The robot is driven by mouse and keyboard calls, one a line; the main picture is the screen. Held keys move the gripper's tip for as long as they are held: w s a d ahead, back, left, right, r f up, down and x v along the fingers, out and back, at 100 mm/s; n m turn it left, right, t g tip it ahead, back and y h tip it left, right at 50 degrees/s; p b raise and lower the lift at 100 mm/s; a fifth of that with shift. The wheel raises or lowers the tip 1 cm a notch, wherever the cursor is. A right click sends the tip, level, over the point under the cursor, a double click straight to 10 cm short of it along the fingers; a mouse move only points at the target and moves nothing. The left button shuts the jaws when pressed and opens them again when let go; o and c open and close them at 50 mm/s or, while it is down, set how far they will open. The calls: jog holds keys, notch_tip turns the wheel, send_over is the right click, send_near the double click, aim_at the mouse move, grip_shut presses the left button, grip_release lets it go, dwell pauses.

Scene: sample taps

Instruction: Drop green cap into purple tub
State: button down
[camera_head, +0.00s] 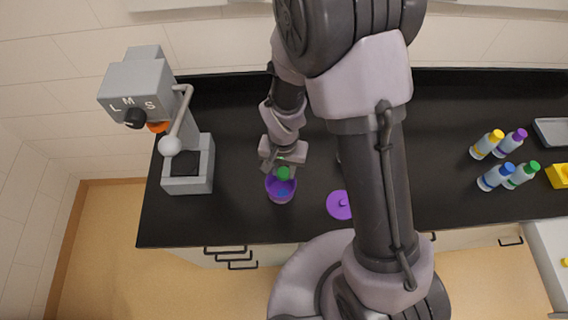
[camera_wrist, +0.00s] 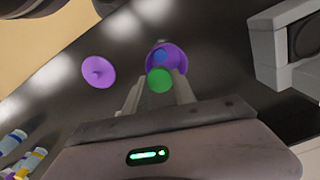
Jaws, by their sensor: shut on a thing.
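The green cap (camera_head: 283,173) is between the fingers of my gripper (camera_head: 281,166), which is shut on it. In the wrist view the green cap (camera_wrist: 159,80) sits between the two fingertips (camera_wrist: 158,88), over the near part of the purple tub's opening. The purple tub (camera_head: 281,194) stands open on the black counter under my gripper. A blue thing (camera_head: 282,190) lies inside the tub, and it also shows in the wrist view (camera_wrist: 160,55). The exact height of the cap above the tub is hard to tell.
A purple lid (camera_head: 340,205) with a knob lies right of the tub. A grey dispenser (camera_head: 188,165) with a lever stands at the left. Several capped bottles (camera_head: 505,158), a grey tray (camera_head: 552,131) and a yellow holder (camera_head: 560,176) are at the far right.

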aim_at(283, 171)
notch_tip(283, 171, down, 4)
jog(key=shift+w+f+b, duration=0.1)
jog(key=shift+f+b, duration=0.1)
jog(key=shift+b, duration=0.8)
jog(key=c, duration=0.9)
grip_release()
jog(key=shift+c, duration=0.2)
notch_tip(283, 171, up, 18)
jog(key=p, duration=0.2)
jog(key=shift+f, duration=0.25)
